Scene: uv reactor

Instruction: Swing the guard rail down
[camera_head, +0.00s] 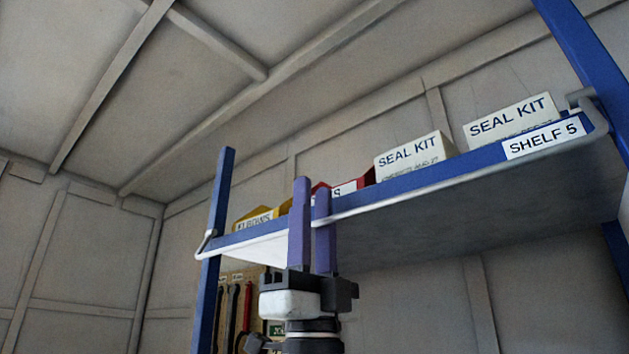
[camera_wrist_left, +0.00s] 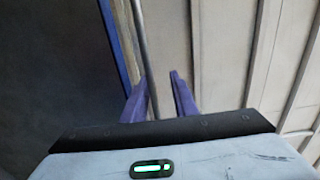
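The guard rail (camera_head: 440,186) is a thin pale bar with bent ends, running along the front of the blue shelf marked SHELF 5 (camera_head: 485,160). Its bent ends meet the blue posts at left and right. My left gripper (camera_head: 311,186) points up at the rail, left of the shelf's middle. Its two purple fingers are apart, and the rail passes between them. In the left wrist view the rail (camera_wrist_left: 147,55) runs between the fingers of the left gripper (camera_wrist_left: 158,82), nearer the left finger, with a gap on the right. My right gripper is not in view.
On the shelf stand two white SEAL KIT boxes (camera_head: 410,157), a red bin (camera_head: 368,178) and a yellow bin (camera_head: 256,220). A blue post (camera_head: 222,190) stands left of my gripper. Tools hang on a board (camera_head: 238,300) behind. Space left of the post looks clear.

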